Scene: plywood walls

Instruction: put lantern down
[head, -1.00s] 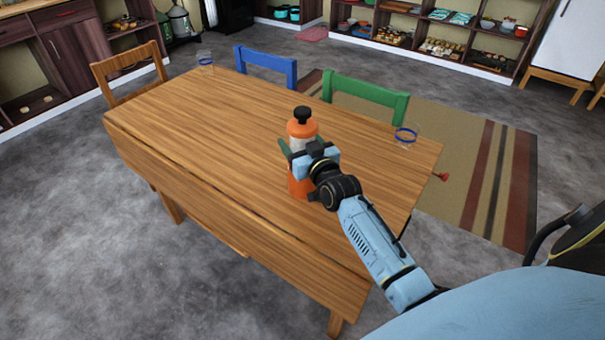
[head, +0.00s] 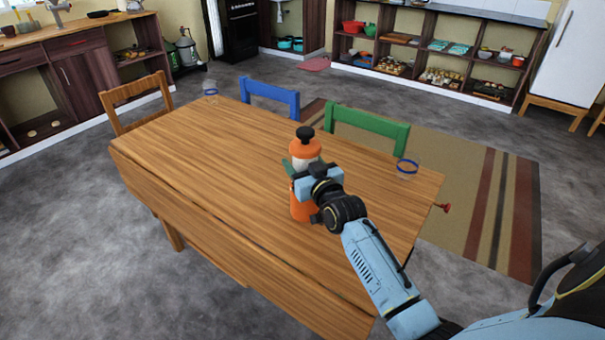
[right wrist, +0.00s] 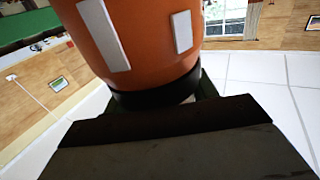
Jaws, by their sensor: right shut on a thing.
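The lantern (head: 304,149) is orange with a white band and a black knob on top. It stands upright over the near right part of the wooden table (head: 220,150). My right gripper (head: 305,174) is shut on its middle, with a green finger showing at the left side. I cannot tell whether its base touches the tabletop. In the right wrist view the lantern's orange body (right wrist: 150,45) with pale strips and a dark band fills the top middle. My left gripper is not in view.
A blue chair (head: 270,96), a green chair (head: 368,130) and a wooden chair (head: 140,103) surround the table. The tabletop left of the lantern is clear.

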